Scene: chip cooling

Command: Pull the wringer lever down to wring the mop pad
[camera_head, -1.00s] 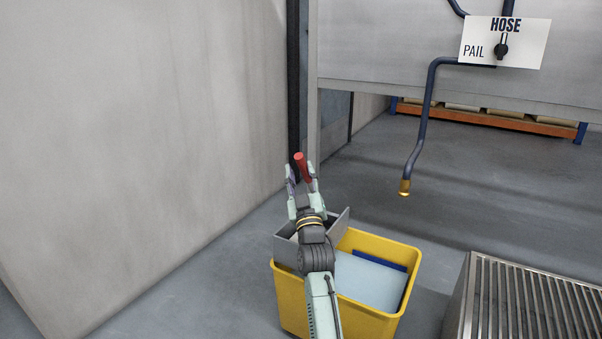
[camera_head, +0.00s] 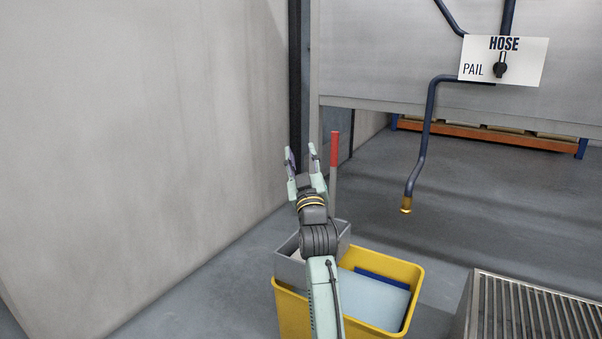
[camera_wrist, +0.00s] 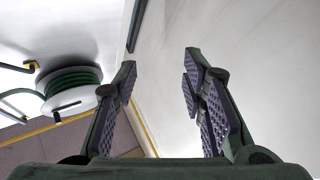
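The wringer lever (camera_head: 334,172) stands upright at the back right of the grey wringer, with a red grip at its top. The grey wringer box (camera_head: 290,270) sits on the left of the yellow bucket (camera_head: 419,290). Something pale shows inside the wringer, mostly hidden by my arm; I cannot tell if it is the mop pad. My gripper (camera_head: 302,157) is open and empty, just left of the lever and apart from it in the picture. In the wrist view the open fingers (camera_wrist: 158,85) have nothing between them, and the lever does not show.
The bucket holds pale water and a blue piece (camera_head: 382,278). A dark pipe with a brass end (camera_head: 406,204) hangs to the right. A metal grate (camera_head: 535,312) stands at the right. A wall (camera_head: 140,130) is at the left. A hose reel (camera_wrist: 72,92) shows in the wrist view.

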